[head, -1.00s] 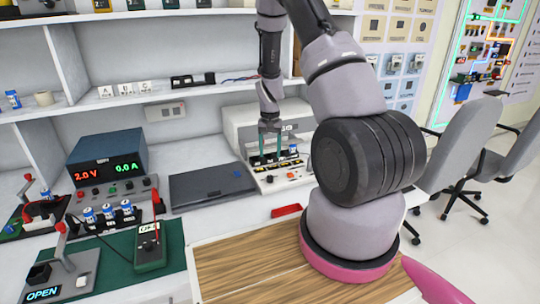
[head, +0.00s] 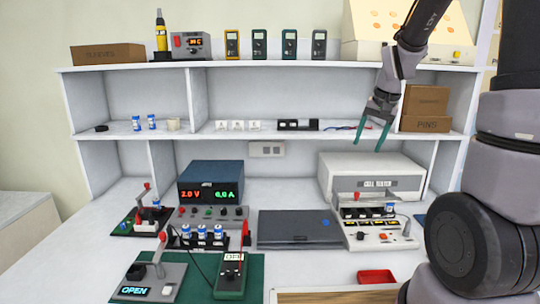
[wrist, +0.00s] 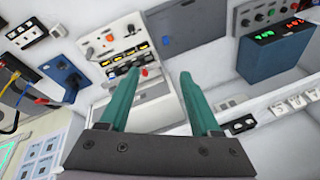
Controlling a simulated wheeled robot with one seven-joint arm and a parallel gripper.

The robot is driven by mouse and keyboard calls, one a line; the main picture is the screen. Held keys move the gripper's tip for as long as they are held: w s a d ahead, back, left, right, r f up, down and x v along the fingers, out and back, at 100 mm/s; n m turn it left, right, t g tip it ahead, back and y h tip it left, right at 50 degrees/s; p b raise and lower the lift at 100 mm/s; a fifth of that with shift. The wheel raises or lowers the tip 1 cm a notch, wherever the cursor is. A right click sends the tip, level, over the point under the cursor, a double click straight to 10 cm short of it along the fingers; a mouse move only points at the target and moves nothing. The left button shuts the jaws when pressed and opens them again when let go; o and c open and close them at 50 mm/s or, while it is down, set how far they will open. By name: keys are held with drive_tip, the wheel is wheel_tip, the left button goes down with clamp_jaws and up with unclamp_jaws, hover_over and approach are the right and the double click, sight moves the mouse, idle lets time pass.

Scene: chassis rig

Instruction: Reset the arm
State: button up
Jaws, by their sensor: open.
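My gripper (head: 372,134) is at the upper right in the head view, in front of the shelves and above the cell tester (head: 370,178). Its two green fingers point down and stand apart, with nothing between them. In the wrist view my gripper (wrist: 160,100) shows its two green fingers spread, and the tester (wrist: 130,50) lies beyond them, apart from the fingers. My arm comes down from the right side of the head view.
A power supply (head: 210,182), a closed dark laptop (head: 298,229) and battery holders (head: 201,236) stand on the bench. A multimeter (head: 229,277) lies on a green mat. A red tray (head: 376,277) sits at the front. Cardboard boxes (head: 426,108) are on the shelf beside my gripper.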

drive_tip(key=s+a+r+t, duration=0.2)
drive_tip(key=s+r, duration=0.5)
drive_tip(key=s, duration=0.3)
drive_tip(key=s+a+r+n+t, duration=0.1)
drive_tip(key=s+a+r, duration=0.1)
drive_tip(key=s+r, duration=0.5)
drive_tip(key=s, duration=0.2)
drive_tip(key=shift+s+r+t+y, duration=0.15)
drive_tip(key=shift+s+t+y, duration=0.2)
drive_tip(key=shift+t+y, duration=0.05)
idle(0.4)
